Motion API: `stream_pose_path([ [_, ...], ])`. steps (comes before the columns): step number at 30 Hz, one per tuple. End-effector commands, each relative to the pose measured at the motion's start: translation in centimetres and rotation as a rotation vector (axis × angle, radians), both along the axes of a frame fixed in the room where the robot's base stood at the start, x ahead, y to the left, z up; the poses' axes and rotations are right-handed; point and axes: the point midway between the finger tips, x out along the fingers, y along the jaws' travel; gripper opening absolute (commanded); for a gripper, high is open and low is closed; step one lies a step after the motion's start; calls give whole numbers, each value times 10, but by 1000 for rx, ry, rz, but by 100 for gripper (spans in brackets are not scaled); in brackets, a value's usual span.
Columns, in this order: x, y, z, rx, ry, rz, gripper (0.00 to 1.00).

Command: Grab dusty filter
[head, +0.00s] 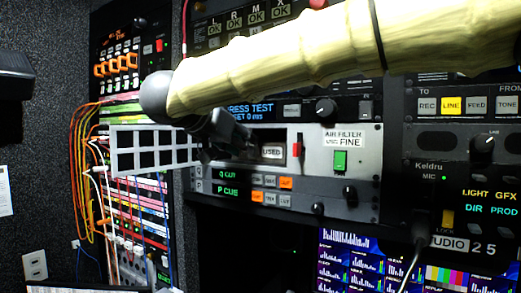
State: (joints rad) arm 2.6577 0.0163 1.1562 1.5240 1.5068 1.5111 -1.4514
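My arm, in a pale yellow sleeve, reaches in from the top right. My dark gripper (228,138) is at the left part of the air filter panel, left of a box marked USED (272,152). Its fingertips are hard to make out against the dark parts, so I cannot tell whether it is open or shut. A white grid frame with dark cells (125,128) stands out left of the panel, beside the gripper. I cannot tell whether it is the filter or an open grille, or whether the gripper touches it. No other filter is clearly visible.
Patch cables (88,150) hang at left. Knobs and buttons surround the panel; a screen (365,262) is below.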

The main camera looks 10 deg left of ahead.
Motion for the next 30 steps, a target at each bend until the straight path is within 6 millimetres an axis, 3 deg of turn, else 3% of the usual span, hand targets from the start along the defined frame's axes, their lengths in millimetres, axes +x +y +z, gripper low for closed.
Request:
stream_pose_path([
  [6,28,-11,-11,0,4,-1,33],
  [14,32,-12,-15,1,2,0,33],
  [21,31,-12,-15,1,2,0,0],
  [30,32,-13,-15,1,3,-1,0],
])
